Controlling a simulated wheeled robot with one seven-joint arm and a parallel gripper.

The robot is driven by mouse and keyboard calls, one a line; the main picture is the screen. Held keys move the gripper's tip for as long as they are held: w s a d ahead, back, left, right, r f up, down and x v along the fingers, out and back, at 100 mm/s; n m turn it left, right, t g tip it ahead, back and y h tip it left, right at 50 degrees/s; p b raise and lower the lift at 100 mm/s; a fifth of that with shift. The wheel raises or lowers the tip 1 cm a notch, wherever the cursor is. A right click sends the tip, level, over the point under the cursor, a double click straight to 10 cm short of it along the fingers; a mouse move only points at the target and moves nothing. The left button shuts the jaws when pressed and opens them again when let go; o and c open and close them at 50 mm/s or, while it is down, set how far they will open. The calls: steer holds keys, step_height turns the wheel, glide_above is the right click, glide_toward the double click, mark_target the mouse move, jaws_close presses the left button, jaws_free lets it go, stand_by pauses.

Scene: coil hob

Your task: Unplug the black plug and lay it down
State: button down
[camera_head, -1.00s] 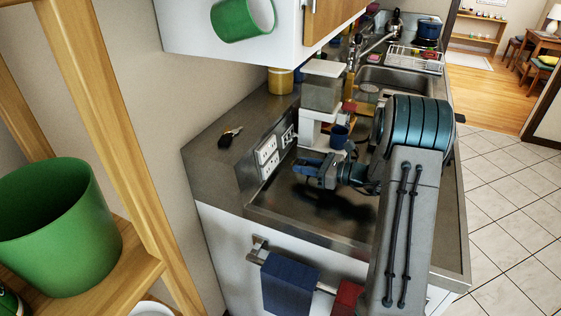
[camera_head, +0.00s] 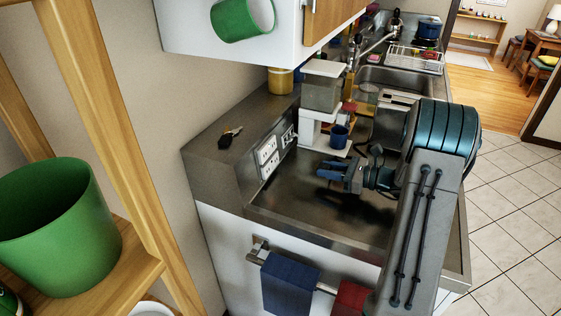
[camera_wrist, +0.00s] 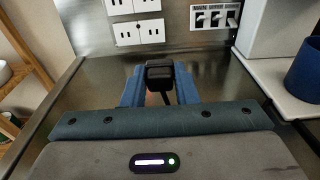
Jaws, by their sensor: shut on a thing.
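My gripper (camera_head: 333,170) has blue fingers and hangs above the steel counter, pointing toward the socket panel. In the wrist view, the black plug (camera_wrist: 160,73) sits between the blue fingers, which are shut on it. A dark cord runs down from it on the right side. The plug is apart from the white sockets (camera_wrist: 138,30), with a stretch of counter and panel between them. The socket panel (camera_head: 268,156) also shows in the head view. The plug itself is hard to make out in the head view.
A white coffee machine (camera_head: 322,95) and a blue mug (camera_head: 339,136) stand close behind my gripper. Keys (camera_head: 229,137) lie on the raised ledge. The steel counter (camera_head: 290,205) in front of the sockets is bare. A switch panel (camera_wrist: 214,17) is beside the sockets.

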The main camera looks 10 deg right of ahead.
steer(key=shift+w+d+f+v, duration=0.1)
steer(key=shift+v, duration=0.8)
steer(key=shift+w+d+f+v, duration=0.1)
steer(key=shift+w+v, duration=0.05)
steer(key=shift+v, duration=0.75)
steer(key=shift+w+d+f+v, duration=0.1)
steer(key=shift+v, duration=0.8)
steer(key=shift+r, duration=0.1)
steer(key=shift+a+r+g+h+p, duration=0.1)
steer(key=shift+r+g+h+p, duration=0.3)
steer(key=shift+p, duration=0.6)
steer(key=shift+r+g+h+p, duration=0.45)
steer(key=shift+h+p, duration=0.35)
steer(key=shift+p, duration=0.45)
steer(key=shift+r+h+p, duration=0.25)
steer(key=shift+h+p, duration=0.05)
steer(key=shift+p, duration=0.3)
steer(key=shift+r+g+h+p, duration=0.9)
steer(key=shift+g+h+p, duration=0.4)
steer(key=shift+p, duration=1.5)
steer(key=shift+f, duration=0.25)
steer(key=shift+f+b, duration=2.2)
steer(key=shift+f, duration=0.45)
steer(key=shift+f, duration=0.1)
